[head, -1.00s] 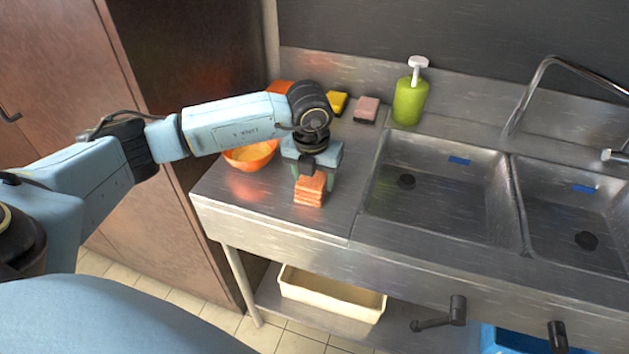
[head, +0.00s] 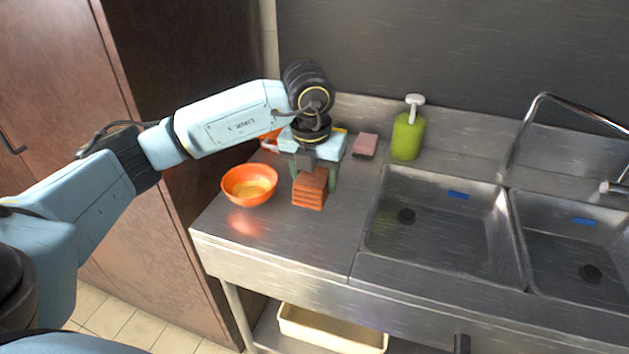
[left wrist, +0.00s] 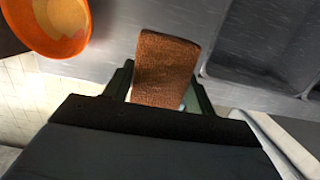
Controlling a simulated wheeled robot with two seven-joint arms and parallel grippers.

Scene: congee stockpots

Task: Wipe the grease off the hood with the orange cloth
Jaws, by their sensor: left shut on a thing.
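The orange cloth (head: 309,188) is a folded, layered block and hangs between the fingers of my left gripper (head: 314,180), over the left part of the steel counter. My left gripper is shut on it. The cloth looks lifted a little off the counter, though the exact gap is hard to tell. In the left wrist view the cloth (left wrist: 165,70) sits upright between the two green fingers (left wrist: 160,90). The hood and its grease are not in view. My right gripper is not in view.
An orange bowl (head: 249,186) stands left of the cloth. A pink sponge (head: 366,145) and a green pump bottle (head: 408,134) stand at the back. The double sink (head: 437,223) with its tap (head: 522,130) is on the right. A brown cabinet (head: 165,200) borders the left.

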